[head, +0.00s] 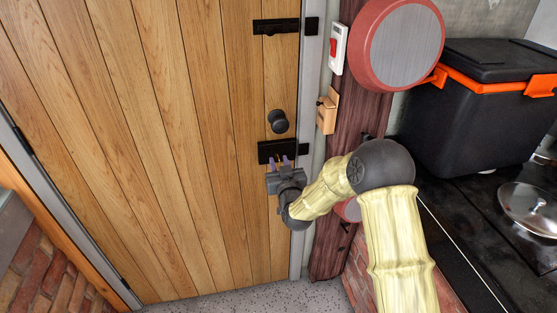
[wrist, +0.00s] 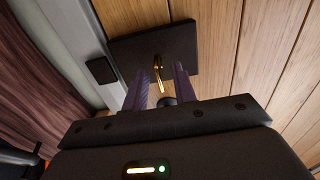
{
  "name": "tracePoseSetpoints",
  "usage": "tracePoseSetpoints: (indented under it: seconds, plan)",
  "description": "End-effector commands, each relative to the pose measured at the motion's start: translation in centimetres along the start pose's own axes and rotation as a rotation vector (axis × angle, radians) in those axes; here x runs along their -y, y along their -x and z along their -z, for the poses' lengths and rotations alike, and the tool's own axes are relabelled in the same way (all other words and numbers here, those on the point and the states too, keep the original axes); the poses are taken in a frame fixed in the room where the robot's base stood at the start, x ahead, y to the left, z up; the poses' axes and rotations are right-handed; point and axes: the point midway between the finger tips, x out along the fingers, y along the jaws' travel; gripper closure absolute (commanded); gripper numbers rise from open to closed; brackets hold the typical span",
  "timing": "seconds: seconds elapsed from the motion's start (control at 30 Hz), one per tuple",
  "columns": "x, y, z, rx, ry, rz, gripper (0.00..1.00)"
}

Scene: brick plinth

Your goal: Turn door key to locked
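The wooden door (head: 165,130) stands closed in its grey frame. A black lock plate (head: 266,152) is on its right edge, below a round black knob (head: 278,121). In the wrist view the brass key (wrist: 158,70) sticks out of the black lock plate (wrist: 127,50) and hangs at a slight tilt. My gripper (head: 279,162) is right in front of the lock. In the wrist view its two purple fingers (wrist: 160,80) stand apart, one on each side of the key, with gaps visible. The key's lower end is close to a dark round part between the fingers.
A black bolt (head: 275,27) is high on the door. A white switch (head: 338,48), a small wooden holder (head: 327,110) and a red-rimmed round panel (head: 400,45) are right of the frame. A black box (head: 480,110) and glass lid (head: 530,205) stand on the dark counter.

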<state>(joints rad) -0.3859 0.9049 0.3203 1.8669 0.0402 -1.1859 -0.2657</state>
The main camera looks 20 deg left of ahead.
Motion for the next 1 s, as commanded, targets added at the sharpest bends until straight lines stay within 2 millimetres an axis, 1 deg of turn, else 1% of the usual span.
tracePoseSetpoints:
  seconds: [0.1, 0.2, 0.47, 0.5, 0.57, 0.6, 0.63, 1.0]
  plan:
    - [0.0, -1.1, 0.0, -0.001, -0.001, 0.0, 0.73]
    - [0.0, -1.6, 0.0, 0.0, -0.001, 0.001, 0.73]
    - [0.0, -1.7, 0.0, 0.0, 0.0, 0.0, 0.73]
    - [0.0, -1.7, 0.0, 0.0, 0.0, 0.0, 0.77]
    - [0.0, -1.7, 0.0, 0.001, 0.0, 0.0, 0.88]
    - [0.0, -1.7, 0.0, 0.0, 0.0, 0.0, 0.96]
    - [0.0, -1.7, 0.0, 0.0, 0.0, 0.0, 1.0]
    - [-0.1, -1.6, -0.1, 0.0, -0.018, -0.001, 1.0]
